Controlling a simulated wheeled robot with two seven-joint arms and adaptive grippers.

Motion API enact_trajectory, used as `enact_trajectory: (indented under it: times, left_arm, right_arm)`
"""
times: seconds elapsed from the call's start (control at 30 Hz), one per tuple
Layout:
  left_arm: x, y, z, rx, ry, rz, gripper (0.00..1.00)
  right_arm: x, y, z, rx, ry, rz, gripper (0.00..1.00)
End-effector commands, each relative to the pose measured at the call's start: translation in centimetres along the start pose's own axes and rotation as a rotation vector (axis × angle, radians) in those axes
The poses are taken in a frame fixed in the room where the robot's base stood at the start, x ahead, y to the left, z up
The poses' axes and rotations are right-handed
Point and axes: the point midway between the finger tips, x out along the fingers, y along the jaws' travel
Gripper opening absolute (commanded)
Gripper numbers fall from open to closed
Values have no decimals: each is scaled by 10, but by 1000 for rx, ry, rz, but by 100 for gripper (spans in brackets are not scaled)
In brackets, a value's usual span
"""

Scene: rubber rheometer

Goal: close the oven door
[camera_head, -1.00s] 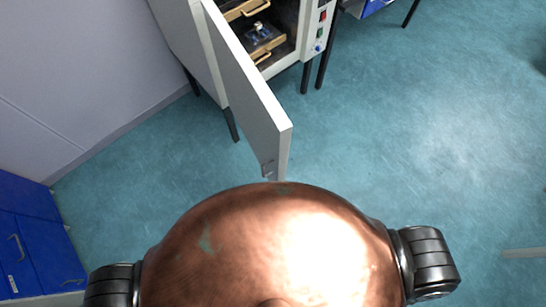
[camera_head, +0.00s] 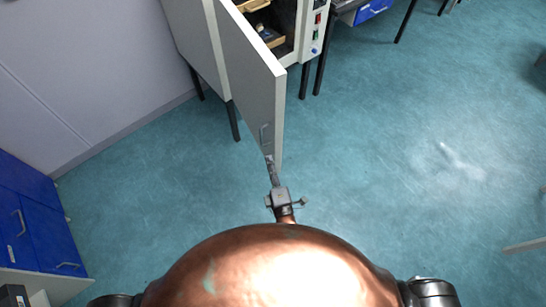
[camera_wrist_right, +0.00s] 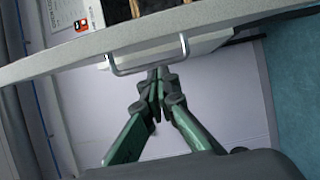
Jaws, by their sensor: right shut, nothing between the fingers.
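The light grey oven door (camera_head: 248,75) stands ajar, hinged at the left of the oven (camera_head: 192,42), with part of the dark interior showing at its right. A thin metal handle (camera_head: 263,136) sits low on the door's outer face. My right gripper (camera_head: 270,162) is shut and empty at the door's free edge, just below the handle. In the right wrist view, the closed fingertips (camera_wrist_right: 158,78) are close to the bent handle (camera_wrist_right: 148,70) under the door (camera_wrist_right: 100,45); I cannot tell whether they touch. My left gripper is not in view.
Trays (camera_head: 270,36) show inside the oven. The oven's control strip (camera_head: 315,35) is at its right, beside a bench with a blue drawer (camera_head: 370,10). Blue cabinets (camera_head: 30,220) stand at the left.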

Motion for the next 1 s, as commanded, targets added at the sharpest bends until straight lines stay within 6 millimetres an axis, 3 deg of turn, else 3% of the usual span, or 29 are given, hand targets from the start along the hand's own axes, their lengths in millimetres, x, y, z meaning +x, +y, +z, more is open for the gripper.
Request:
enact_trajectory:
  times: [0.2,0.5,0.7,1.0]
  left_arm:
    - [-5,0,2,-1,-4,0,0]
    - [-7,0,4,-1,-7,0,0]
    - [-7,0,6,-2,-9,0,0]
    - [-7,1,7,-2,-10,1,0]
  right_arm:
    - [34,0,14,2,-27,-2,0]
    - [78,-2,17,1,-29,-5,0]
    - [88,-3,16,2,-27,-6,0]
    - [88,-3,19,1,-26,-7,0]
